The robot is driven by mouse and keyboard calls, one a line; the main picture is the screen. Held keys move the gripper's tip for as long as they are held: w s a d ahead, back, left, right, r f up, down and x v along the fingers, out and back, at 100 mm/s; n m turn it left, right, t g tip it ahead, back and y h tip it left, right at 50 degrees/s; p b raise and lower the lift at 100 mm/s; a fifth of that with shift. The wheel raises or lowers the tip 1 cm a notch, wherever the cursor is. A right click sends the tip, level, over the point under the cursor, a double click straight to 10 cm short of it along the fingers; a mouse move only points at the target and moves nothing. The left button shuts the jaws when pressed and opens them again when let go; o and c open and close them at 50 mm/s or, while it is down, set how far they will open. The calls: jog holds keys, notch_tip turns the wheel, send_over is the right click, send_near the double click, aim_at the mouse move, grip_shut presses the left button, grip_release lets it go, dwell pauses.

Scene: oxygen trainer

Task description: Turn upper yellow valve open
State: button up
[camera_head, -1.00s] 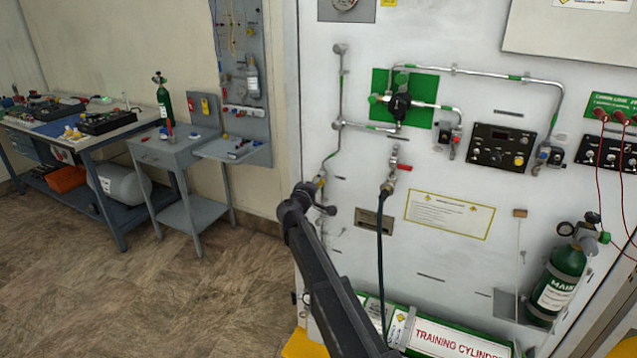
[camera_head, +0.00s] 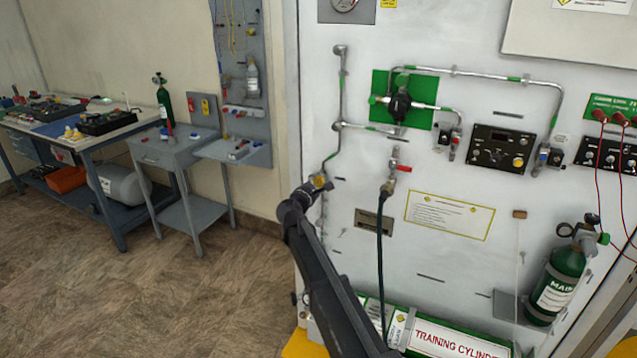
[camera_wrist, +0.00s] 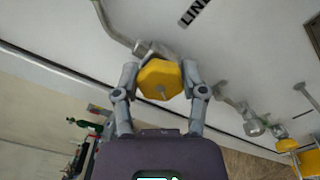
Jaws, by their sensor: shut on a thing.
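The upper yellow valve (camera_wrist: 160,79) is a yellow, many-sided knob on a metal pipe, seen in the middle of the wrist view. My gripper (camera_wrist: 160,84) has one finger on each side of the knob and is shut on it. In the head view a small bit of the yellow valve (camera_head: 320,182) shows at the lower end of the left pipe, just beyond my wrist. My arm hides the gripper fingers there. How far the knob is turned cannot be told.
Another yellow knob (camera_wrist: 287,145) sits at the right in the wrist view. A red-handled valve with a dark hose (camera_head: 380,250) hangs right of my arm. A white panel (camera_head: 470,170) carries pipes and a gauge. The floor (camera_head: 170,300) at left is clear.

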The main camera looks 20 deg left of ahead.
jog(key=n, duration=0.3)
jog(key=shift+w+a+r+n, duration=0.1)
jog(key=shift+n, duration=2.1)
jog(key=o, duration=1.1)
jog(key=shift+o, duration=0.2)
jog(key=s, duration=1.2)
jog(key=shift+a, duration=0.45)
jog(key=shift+d, duration=0.1)
